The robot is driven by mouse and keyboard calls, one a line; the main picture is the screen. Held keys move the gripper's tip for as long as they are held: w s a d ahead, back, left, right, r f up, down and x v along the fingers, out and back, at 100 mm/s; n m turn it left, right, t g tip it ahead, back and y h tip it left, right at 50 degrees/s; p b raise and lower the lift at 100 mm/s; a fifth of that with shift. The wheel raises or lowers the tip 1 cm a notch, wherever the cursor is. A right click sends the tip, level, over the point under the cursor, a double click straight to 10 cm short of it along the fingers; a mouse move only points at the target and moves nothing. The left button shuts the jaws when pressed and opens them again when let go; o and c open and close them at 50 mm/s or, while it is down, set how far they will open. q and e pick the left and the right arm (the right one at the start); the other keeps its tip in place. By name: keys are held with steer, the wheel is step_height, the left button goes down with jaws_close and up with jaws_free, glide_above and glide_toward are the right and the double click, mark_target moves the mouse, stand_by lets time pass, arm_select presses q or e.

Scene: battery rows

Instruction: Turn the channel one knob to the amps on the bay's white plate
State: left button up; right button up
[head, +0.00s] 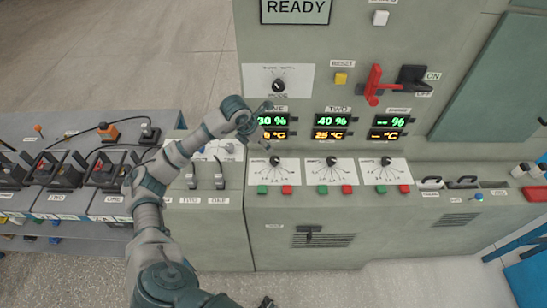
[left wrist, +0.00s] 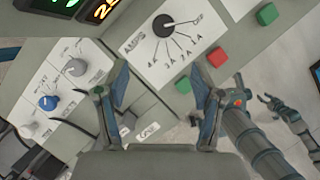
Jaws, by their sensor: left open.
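The channel one knob (left wrist: 165,24) is black, on a white plate (left wrist: 152,52) marked AMPS with a fan of lines. In the left wrist view its pointer lies toward OFF. In the head view the knob (head: 275,160) is leftmost of three on the cabinet's sloping panel. My left gripper (head: 254,126) is up and left of it, empty; its two fingers (left wrist: 160,78) are spread apart, short of the knob. A small gripper in the left wrist view, seemingly my right (left wrist: 270,102), is well away; its jaws are too small to judge. The bays' plate figures are unreadable.
Green and red buttons (head: 287,189) sit below the knob. Above are lit displays (head: 330,121), a MODE knob (head: 279,85) and a red lever (head: 374,83). Battery bays (head: 104,172) stand at the left; small levers (head: 219,181) lie between them and the cabinet.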

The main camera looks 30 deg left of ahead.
mark_target(274, 159)
arm_select(q)
steer(key=x, duration=1.3)
steer(key=shift+d+r, duration=0.15)
steer(key=shift+d, duration=0.25)
steer(key=shift+w+a+f, duration=0.1)
steer(key=shift+w+f, duration=0.25)
steer(key=shift+f, duration=0.35)
steer(key=c, duration=1.1)
